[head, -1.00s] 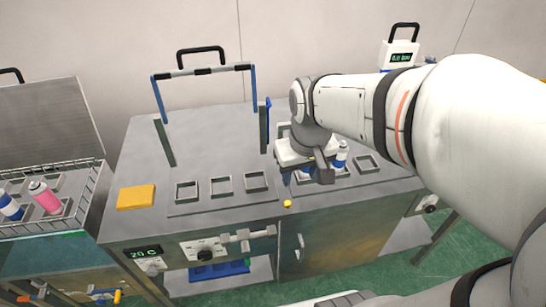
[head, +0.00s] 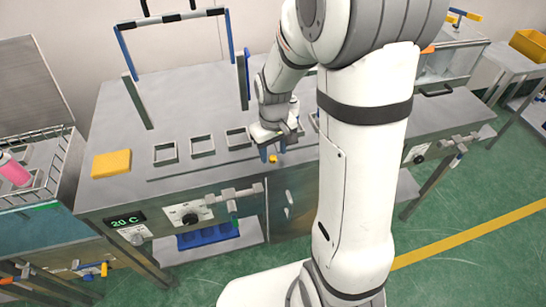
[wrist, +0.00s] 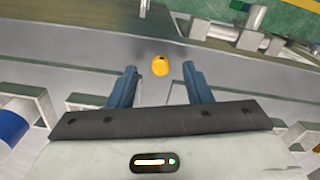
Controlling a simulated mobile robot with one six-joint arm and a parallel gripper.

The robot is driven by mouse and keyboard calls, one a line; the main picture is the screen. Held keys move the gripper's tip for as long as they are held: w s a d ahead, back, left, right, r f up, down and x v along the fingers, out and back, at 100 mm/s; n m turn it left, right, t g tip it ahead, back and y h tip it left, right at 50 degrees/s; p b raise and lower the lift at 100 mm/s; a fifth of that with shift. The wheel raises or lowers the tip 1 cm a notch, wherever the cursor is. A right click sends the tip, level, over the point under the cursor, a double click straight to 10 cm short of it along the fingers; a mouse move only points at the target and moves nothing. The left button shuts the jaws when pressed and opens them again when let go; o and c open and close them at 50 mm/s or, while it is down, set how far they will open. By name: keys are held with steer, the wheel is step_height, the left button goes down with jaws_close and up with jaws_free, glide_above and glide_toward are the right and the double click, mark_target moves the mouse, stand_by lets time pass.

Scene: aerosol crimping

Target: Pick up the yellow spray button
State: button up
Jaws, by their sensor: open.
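The yellow spray button (head: 273,159) is a small round yellow piece on the steel worktop, close to its front edge. In the wrist view the button (wrist: 160,66) lies midway between and just beyond the tips of the two blue fingers, apart from both. My gripper (wrist: 160,75) is open and empty. In the head view my gripper (head: 271,150) points down beside the button, and a finger partly borders it. The height of the fingertips above the worktop cannot be told exactly.
Square metal holders (head: 202,145) stand in a row left of my gripper. A yellow block (head: 111,163) lies at the worktop's left. A wire basket (head: 50,170) with a pink can (head: 13,170) is farther left. A blue-and-white can (wrist: 14,125) shows at the wrist view's left.

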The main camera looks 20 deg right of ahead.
steer(key=shift+f, duration=0.95)
steer(key=shift+c, duration=0.3)
jaws_close()
